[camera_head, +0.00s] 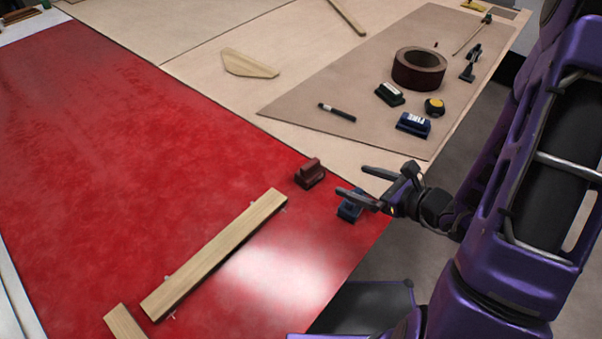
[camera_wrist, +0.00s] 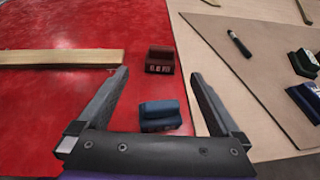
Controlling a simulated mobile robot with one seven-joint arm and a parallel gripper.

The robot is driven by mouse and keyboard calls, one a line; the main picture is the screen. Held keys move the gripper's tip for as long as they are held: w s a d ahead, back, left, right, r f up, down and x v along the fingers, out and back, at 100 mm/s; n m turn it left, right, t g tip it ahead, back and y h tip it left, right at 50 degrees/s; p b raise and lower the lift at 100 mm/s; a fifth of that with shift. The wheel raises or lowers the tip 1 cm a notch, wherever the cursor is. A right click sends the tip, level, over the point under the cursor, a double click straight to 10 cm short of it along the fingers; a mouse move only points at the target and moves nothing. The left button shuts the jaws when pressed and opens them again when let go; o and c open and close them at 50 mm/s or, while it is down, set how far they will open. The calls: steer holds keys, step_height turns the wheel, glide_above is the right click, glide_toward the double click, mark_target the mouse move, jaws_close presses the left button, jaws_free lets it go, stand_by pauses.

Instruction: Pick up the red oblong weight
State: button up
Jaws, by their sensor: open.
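The red oblong weight (camera_head: 310,173) is a dark red block with a raised grip on top. It stands on the glossy red surface near its right edge. In the wrist view the red weight (camera_wrist: 160,60) lies ahead of the fingertips, with pale marks on its near face. My gripper (camera_head: 352,181) is open and empty, to the right of the red weight and apart from it. In the wrist view my gripper (camera_wrist: 158,72) has a blue weight (camera_wrist: 160,116) showing between its fingers. The blue weight also shows in the head view (camera_head: 349,207), partly hidden by a finger.
A wooden batten (camera_head: 215,255) lies left of the weights on the red surface (camera_head: 110,150). On the brown mat (camera_head: 320,95) are a tape roll (camera_head: 419,70), a marker (camera_head: 337,112), a blue block (camera_head: 413,124) and a dark green block (camera_head: 389,94).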

mark_target(314, 166)
steer(key=b+x, duration=0.2)
steer(key=x, duration=1)
steer(key=shift+f, duration=0.1)
steer(key=x, duration=0.5)
steer(key=shift+d+f+b, duration=0.2)
steer(key=shift+f+b, duration=0.1)
steer(key=shift+b, duration=0.1)
jaws_close()
steer(key=shift+w+r, duration=0.1)
